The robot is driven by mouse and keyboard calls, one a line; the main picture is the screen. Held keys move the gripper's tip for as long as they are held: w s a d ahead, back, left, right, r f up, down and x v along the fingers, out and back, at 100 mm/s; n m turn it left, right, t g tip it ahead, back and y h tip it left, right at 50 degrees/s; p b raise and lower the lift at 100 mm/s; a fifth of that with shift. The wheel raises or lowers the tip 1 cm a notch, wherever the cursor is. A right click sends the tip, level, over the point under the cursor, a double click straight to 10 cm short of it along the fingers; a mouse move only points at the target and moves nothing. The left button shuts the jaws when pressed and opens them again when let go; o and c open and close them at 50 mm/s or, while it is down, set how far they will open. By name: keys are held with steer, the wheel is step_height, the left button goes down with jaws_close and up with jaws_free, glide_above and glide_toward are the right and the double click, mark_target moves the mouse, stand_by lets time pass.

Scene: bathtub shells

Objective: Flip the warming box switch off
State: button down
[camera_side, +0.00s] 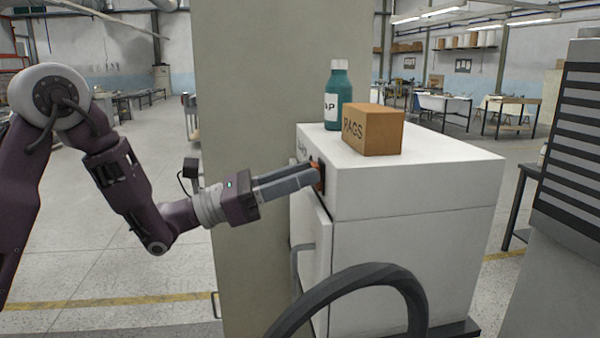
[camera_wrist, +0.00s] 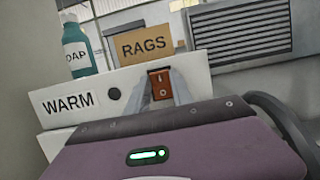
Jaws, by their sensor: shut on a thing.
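The white warming box (camera_side: 420,185) stands right of centre in the side view. The wrist view shows its front panel with a "WARM" label (camera_wrist: 70,101) at the left. The red-orange switch (camera_wrist: 160,84) sits on the panel right of a dark round knob (camera_wrist: 114,94). It also shows in the side view (camera_side: 319,178) as a small orange patch at the fingertips. My gripper (camera_side: 312,174) reaches the panel from the left and is shut on the switch. In the wrist view, my fingers (camera_wrist: 164,92) reach up to the switch. Its exact rocker position is hard to tell.
A cardboard box marked "RAGS" (camera_side: 373,130) and a teal bottle (camera_side: 338,100) stand on the box top. A wide column (camera_side: 238,120) rises behind my gripper. A dark curved tube (camera_side: 350,285) crosses the foreground. The box door with its handle (camera_side: 300,262) lies below.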

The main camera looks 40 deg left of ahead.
steer(key=c, duration=1.1)
jaws_free()
steer(key=v, duration=0.7)
